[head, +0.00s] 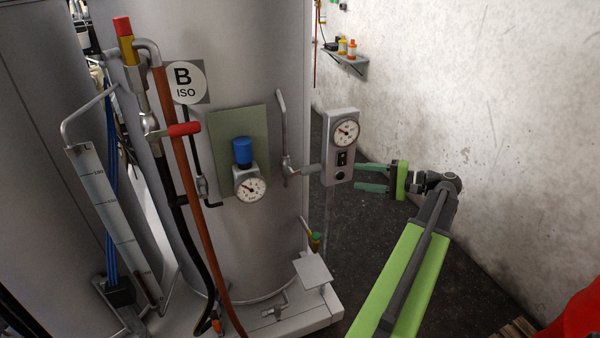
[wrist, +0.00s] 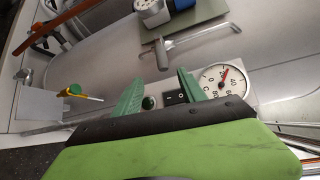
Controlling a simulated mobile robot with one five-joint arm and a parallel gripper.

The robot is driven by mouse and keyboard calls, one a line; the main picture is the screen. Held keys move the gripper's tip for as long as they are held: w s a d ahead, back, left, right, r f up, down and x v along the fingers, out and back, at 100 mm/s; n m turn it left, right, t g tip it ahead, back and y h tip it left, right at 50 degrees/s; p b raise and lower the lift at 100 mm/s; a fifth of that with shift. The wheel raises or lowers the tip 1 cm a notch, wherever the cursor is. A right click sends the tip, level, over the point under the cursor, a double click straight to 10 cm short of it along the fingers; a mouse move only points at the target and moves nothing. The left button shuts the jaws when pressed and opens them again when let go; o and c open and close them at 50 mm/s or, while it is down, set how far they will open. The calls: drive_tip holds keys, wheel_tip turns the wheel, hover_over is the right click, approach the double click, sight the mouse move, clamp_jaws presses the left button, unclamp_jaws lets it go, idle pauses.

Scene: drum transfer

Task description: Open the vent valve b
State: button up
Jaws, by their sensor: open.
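The drum marked B ISO (head: 250,60) stands upright in the middle of the head view. No label reading "vent" shows, so I cannot tell which valve is vent valve b. A red-handled valve (head: 184,129) sits on the pipework at the drum's left. A grey lever valve (head: 286,165) with a long upright handle is on its right side; a grey lever also shows in the wrist view (wrist: 162,52). My gripper (head: 358,177) is open and empty, just right of the grey gauge box (head: 338,172). In the wrist view my fingers (wrist: 159,76) point across the box's switch.
A blue-capped regulator with a gauge (head: 247,185) sits on a green plate on the drum. Hoses and a sight tube (head: 105,210) crowd the left. A small white plate (head: 313,269) stands low at front. Open dark floor (head: 400,225) lies between drum and wall.

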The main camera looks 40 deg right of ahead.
sight(316, 170)
drive_tip(key=b+x, duration=0.2)
drive_tip(key=x, duration=1.5)
drive_tip(key=shift+w+r, duration=0.15)
drive_tip(key=shift+w, duration=0.1)
clamp_jaws()
idle(0.6)
drive_tip(key=shift+d, duration=0.15)
drive_tip(key=shift+r, duration=0.1)
